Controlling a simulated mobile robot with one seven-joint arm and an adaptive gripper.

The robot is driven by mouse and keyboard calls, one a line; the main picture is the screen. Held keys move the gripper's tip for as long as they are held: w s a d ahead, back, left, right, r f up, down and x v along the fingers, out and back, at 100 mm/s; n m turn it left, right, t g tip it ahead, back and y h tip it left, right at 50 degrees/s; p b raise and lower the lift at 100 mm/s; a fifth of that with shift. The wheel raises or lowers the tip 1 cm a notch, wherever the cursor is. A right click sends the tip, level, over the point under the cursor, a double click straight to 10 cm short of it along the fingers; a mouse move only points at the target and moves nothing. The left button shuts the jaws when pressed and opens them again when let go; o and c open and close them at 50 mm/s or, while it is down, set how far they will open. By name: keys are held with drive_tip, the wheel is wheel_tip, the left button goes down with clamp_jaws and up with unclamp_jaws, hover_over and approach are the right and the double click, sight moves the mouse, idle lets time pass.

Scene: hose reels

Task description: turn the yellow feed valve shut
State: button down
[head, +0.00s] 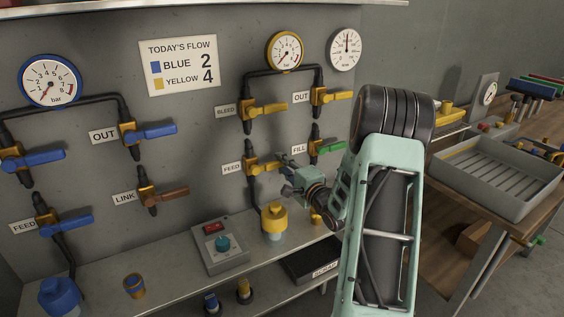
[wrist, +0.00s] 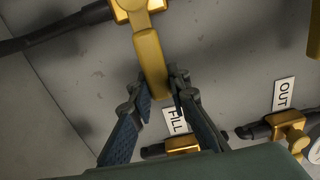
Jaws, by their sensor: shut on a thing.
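The yellow feed valve (head: 251,165) is on the grey panel beside the FEED label, with a brass body and a yellow lever. In the head view the lever points right, across the dark pipe, and its end is partly hidden by my gripper (head: 287,167). In the wrist view the yellow lever (wrist: 150,62) runs from the brass body (wrist: 133,8) down between my fingertips (wrist: 160,88). My gripper is shut on the lever near its free end.
The green-handled FILL valve (head: 325,146) is close right of my gripper. The yellow BLEED valve (head: 262,109) and OUT valve (head: 331,96) are above. A yellow-topped bottle (head: 274,220) and a control box (head: 220,243) stand on the shelf below.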

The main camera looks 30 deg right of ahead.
drive_tip(key=shift+f, duration=0.1)
drive_tip(key=c, duration=1.8)
unclamp_jaws()
drive_tip(key=s, duration=1.2)
drive_tip(key=shift+d, duration=0.2)
